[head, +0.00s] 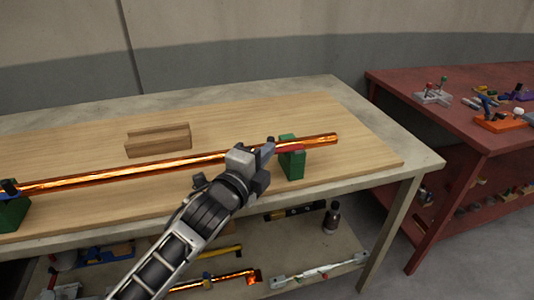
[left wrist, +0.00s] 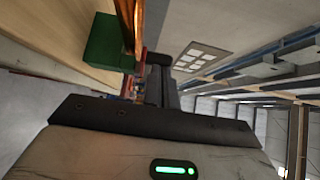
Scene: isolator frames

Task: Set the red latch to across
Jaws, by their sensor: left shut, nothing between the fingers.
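The red latch (head: 289,149) shows as a short red strip at the right green support (head: 292,169), just under the copper bar (head: 120,170). Its left end is hidden behind my gripper, so I cannot tell its full angle. My left gripper (head: 268,148) is shut and empty, with its fingertips at the latch's left side; I cannot tell whether they touch it. In the left wrist view the green support (left wrist: 106,42) and the glowing bar (left wrist: 127,22) stand beside the dark fingers (left wrist: 158,78). My right gripper is not in view.
A blue latch (head: 10,187) sits on the left green support (head: 12,214). A wooden block (head: 158,140) lies behind the bar on the wooden board (head: 370,150). Tools fill the shelf below. A red table (head: 425,95) with clutter stands at the right.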

